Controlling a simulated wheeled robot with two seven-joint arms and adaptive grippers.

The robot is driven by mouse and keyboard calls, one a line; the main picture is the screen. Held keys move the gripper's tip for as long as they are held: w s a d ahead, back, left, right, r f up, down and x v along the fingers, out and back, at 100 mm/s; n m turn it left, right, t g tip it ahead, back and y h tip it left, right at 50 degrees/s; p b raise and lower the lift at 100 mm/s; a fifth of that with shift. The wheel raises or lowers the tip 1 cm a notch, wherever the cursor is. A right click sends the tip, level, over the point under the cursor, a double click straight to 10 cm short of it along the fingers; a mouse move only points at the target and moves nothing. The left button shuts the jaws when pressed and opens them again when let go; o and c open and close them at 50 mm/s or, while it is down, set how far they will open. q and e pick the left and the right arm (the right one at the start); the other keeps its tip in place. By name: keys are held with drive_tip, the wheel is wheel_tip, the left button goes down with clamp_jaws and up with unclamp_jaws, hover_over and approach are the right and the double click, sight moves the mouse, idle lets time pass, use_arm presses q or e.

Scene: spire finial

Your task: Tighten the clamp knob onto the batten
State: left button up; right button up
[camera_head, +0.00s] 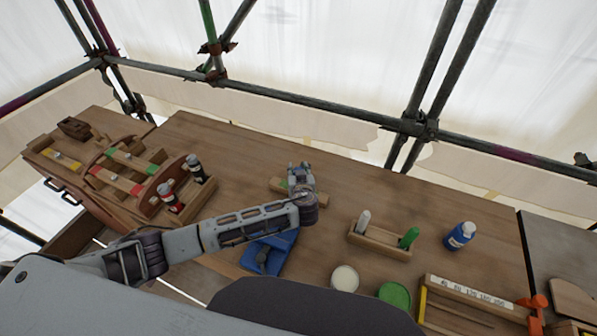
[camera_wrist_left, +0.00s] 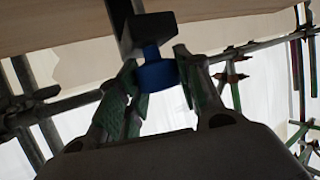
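The blue clamp knob (camera_wrist_left: 157,76) shows in the left wrist view below a dark clamp body (camera_wrist_left: 150,28). My left gripper (camera_wrist_left: 160,82) has one green-padded finger on each side of the knob, and both seem to touch it. In the head view my left gripper (camera_head: 302,172) is over a short wooden batten (camera_head: 317,198) on the workbench. The gripper hides the clamp and knob there. A tan surface (camera_wrist_left: 235,22) crosses the top of the wrist view; I cannot tell whether it is the batten. My right gripper is not in view.
A blue tray (camera_head: 284,238) lies below my left forearm. A wooden holder (camera_head: 379,241) with white and green pegs, a blue bottle (camera_head: 459,235) and two round pots stand to the right. Wooden racks (camera_head: 125,180) fill the left end. Bare workbench (camera_head: 225,160) lies behind.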

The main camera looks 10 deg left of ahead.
use_arm(q)
drive_tip(key=c, duration=0.3)
drive_tip(key=shift+c, duration=0.3)
drive_tip(key=shift+f, duration=0.1)
drive_tip(key=shift+h+b, duration=0.3)
drive_tip(key=shift+b, duration=0.1)
drive_tip(key=shift+m+h+b, duration=0.75)
drive_tip(key=shift+m+h, duration=0.05)
drive_tip(key=shift+m, duration=0.1)
drive_tip(key=shift+m+t+h, duration=0.3)
drive_tip(key=shift+m+h+b, duration=0.35)
drive_tip(key=shift+m+h, duration=0.15)
drive_tip(key=shift+h, duration=0.1)
drive_tip(key=shift+m+h, duration=0.3)
drive_tip(key=shift+h, duration=0.1)
